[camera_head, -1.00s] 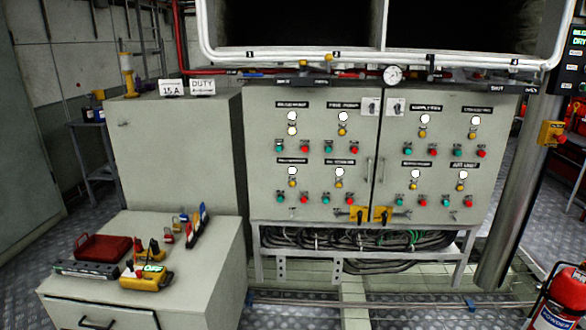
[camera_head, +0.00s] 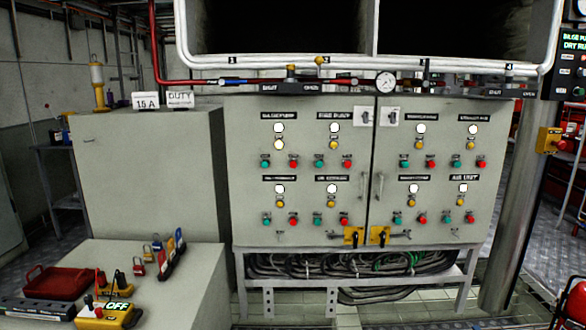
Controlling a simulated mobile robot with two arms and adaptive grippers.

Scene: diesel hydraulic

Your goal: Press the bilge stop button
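A grey two-door switch cabinet (camera_head: 330,215) stands ahead with several labelled groups of lamps and buttons. The upper left group's blurred label (camera_head: 279,115) seems to read bilge pump. Nothing touches or covers these buttons. Neither of my grippers shows in the head view.
A low grey cabinet (camera_head: 190,270) at front left holds a red tray (camera_head: 58,282), a yellow meter (camera_head: 104,316) and padlocks. A pipe with a gauge (camera_head: 386,83) runs above the switch cabinet. A metal post (camera_head: 515,215) and red extinguisher (camera_head: 572,305) stand right.

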